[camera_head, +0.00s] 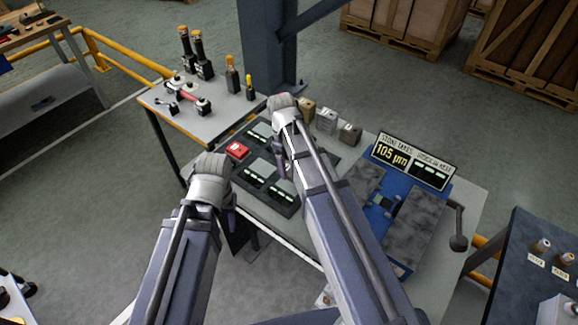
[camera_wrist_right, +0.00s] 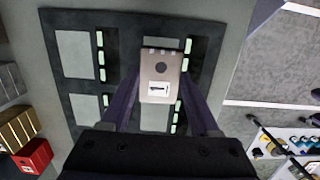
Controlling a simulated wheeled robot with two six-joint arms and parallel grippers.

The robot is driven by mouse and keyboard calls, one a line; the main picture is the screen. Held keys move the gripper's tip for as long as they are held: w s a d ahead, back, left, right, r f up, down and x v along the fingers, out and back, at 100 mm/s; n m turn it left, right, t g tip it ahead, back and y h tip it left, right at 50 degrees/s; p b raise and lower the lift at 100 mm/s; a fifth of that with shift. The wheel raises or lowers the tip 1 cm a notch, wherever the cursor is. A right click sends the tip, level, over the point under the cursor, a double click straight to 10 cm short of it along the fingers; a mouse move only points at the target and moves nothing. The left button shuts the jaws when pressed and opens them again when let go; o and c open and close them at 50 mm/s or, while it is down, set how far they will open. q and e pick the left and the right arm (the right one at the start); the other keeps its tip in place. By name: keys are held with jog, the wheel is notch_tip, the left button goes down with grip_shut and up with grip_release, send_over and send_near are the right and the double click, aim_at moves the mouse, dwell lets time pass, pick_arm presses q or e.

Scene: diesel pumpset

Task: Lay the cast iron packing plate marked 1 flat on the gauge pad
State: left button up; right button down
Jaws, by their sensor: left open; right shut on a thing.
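The packing plate marked 1 (camera_wrist_right: 162,76) is a grey-brown block with a dark round hole and a white label. My right gripper (camera_wrist_right: 164,97) is shut on it in the right wrist view and holds it over a dark gauge board (camera_wrist_right: 122,20). Grey pads (camera_wrist_right: 77,55) with green light strips are set in the board; the plate covers part of the board. I cannot tell whether the plate touches it. In the head view, my right gripper (camera_head: 282,165) points down over the board (camera_head: 300,205), and its plate is hidden. My left gripper (camera_head: 230,222) is open near the bench's front edge.
A red block (camera_head: 237,150) lies left of the board, and several tan and grey blocks (camera_head: 327,120) stand behind it. A display reading 105 µm (camera_head: 410,160) and a blue fixture (camera_head: 385,203) stand at the right. Bottles and tools (camera_head: 203,60) occupy the far-left table.

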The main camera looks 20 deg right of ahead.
aim_at(290, 185)
jog(key=shift+f+b, duration=2.2)
jog(key=shift+f, duration=0.1)
jog(key=shift+f+b, duration=0.35)
jog(key=shift+f+b, duration=0.35)
jog(key=shift+c, duration=0.2)
grip_release()
jog(key=shift+r, duration=0.15)
jog(key=r+p, duration=0.7)
jog(key=shift+w+a+r+p, duration=0.25)
jog(key=shift+w+p, duration=0.1)
jog(key=shift+p, duration=0.05)
jog(key=shift+r, duration=0.1)
